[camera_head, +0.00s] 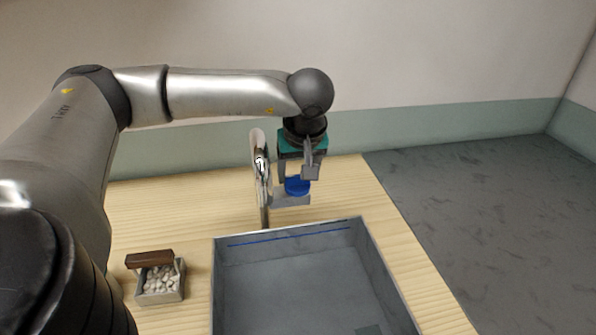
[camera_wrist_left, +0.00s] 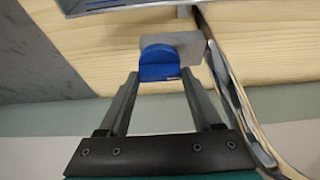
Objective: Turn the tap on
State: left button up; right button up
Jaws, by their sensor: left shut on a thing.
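The tap's tall metal spout (camera_head: 261,170) stands behind the grey basin, and part of its curved metal body shows at the right of the left wrist view (camera_wrist_left: 236,100). A blue knob (camera_head: 297,186) sits on a grey plate (camera_head: 291,200) just right of the spout. My left gripper (camera_head: 298,176) reaches down over the knob. In the left wrist view the blue knob (camera_wrist_left: 160,62) lies between the tips of my left gripper (camera_wrist_left: 160,80), which is shut on it. The knob's far side is hidden. My right gripper is not in view.
The grey basin (camera_head: 360,262) fills the front of the wooden table (camera_head: 405,240). A small box of white pebbles with a brown handle (camera_head: 150,259) stands left of the basin. Bare floor lies to the right.

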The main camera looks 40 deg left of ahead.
pick_arm(q)
jog(key=shift+c, duration=0.6)
jog(key=shift+n, duration=0.3)
jog(key=n+g, duration=0.1)
jog(key=n, duration=0.1)
jog(key=shift+w+d+n+y, duration=0.1)
jog(key=shift+n+y, duration=0.2)
jog(key=shift+n, duration=0.1)
jog(key=n+g+p, duration=0.1)
jog(key=n, duration=0.3)
jog(key=shift+w+r+g+p, duration=0.1)
jog(key=shift+g+p, duration=0.3)
jog(key=n+g+p, duration=0.1)
jog(key=n, duration=0.2)
jog(key=n+g+p, duration=0.1)
jog(key=n, duration=0.2)
jog(key=shift+w, duration=0.15)
jog(key=shift+w+n+g+h+p, duration=0.1)
jog(key=shift+n+g+h+p, duration=0.35)
jog(key=shift+n, duration=0.7)
jog(key=shift+n+g+h+p, duration=0.15)
jog(key=shift+n+g+p, duration=0.2)
jog(key=shift+n+p, duration=0.55)
jog(key=shift+n, duration=0.45)
